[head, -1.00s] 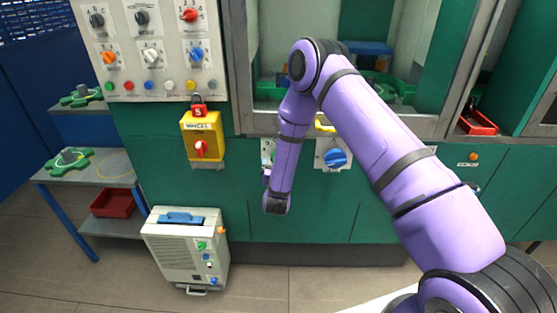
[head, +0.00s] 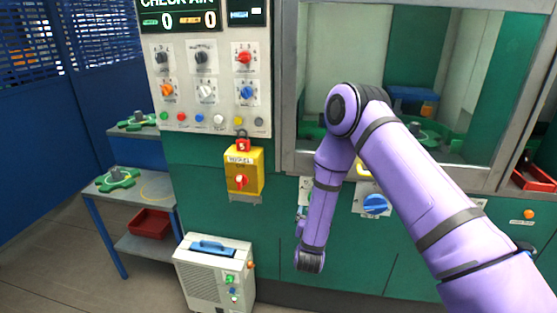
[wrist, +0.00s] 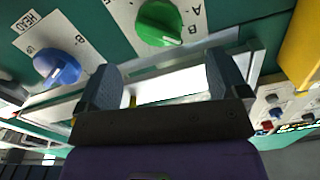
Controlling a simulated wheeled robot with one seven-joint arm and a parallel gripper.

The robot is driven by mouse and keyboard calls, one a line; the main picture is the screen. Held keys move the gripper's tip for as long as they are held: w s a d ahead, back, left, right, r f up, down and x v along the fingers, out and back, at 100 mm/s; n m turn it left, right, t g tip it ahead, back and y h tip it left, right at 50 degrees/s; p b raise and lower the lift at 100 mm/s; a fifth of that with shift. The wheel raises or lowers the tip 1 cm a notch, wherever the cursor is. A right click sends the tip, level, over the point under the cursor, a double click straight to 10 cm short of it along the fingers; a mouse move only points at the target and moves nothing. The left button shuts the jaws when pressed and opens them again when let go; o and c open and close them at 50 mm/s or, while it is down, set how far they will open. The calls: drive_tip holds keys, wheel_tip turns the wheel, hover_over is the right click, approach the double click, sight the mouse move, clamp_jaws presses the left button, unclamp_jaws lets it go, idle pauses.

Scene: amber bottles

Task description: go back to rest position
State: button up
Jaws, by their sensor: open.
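My gripper shows in the wrist view (wrist: 160,85) with its two dark fingers apart and nothing between them. In the head view my purple arm reaches in from the right, bends at a high elbow and hangs down in front of the green machine. Its fingertips cannot be made out there. In the wrist view a green knob (wrist: 159,22) marked A and B lies just beyond the fingers. A blue knob (wrist: 57,64) is to the left. No contact shows.
The green machine (head: 200,155) carries a panel of knobs (head: 205,75), a yellow switch box (head: 243,172) and a blue knob (head: 375,204). A white unit (head: 213,270) stands on the floor. A side table (head: 140,188) holds a green part (head: 117,179). Floor is clear at lower left.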

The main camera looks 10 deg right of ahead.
drive_tip(key=w+r+n+g+y, duration=0.1)
drive_tip(key=w+r+y, duration=0.1)
drive_tip(key=r, duration=0.6)
drive_tip(key=w+r+g+y, duration=0.1)
drive_tip(key=w+r+y, duration=0.1)
drive_tip(key=r, duration=0.6)
drive_tip(key=s+d+r+n+g+y, duration=0.1)
drive_tip(key=s+r+g, duration=0.1)
drive_tip(key=s+r, duration=0.35)
drive_tip(key=s+d+r+n+g+y, duration=0.1)
drive_tip(key=s+r+n, duration=0.1)
drive_tip(key=r, duration=0.7)
drive_tip(key=s+d+r+g, duration=0.2)
drive_tip(key=s+r, duration=0.1)
drive_tip(key=s, duration=0.8)
drive_tip(key=s+d+r+n+g, duration=0.1)
drive_tip(key=s+d+r+g, duration=0.1)
drive_tip(key=s, duration=1)
drive_tip(key=s+d+r+g, duration=0.3)
drive_tip(key=s+d+r, duration=0.1)
drive_tip(key=s, duration=0.8)
drive_tip(key=shift+s+r+n, duration=0.2)
drive_tip(key=shift+r+n, duration=0.2)
drive_tip(key=shift+r, duration=0.3)
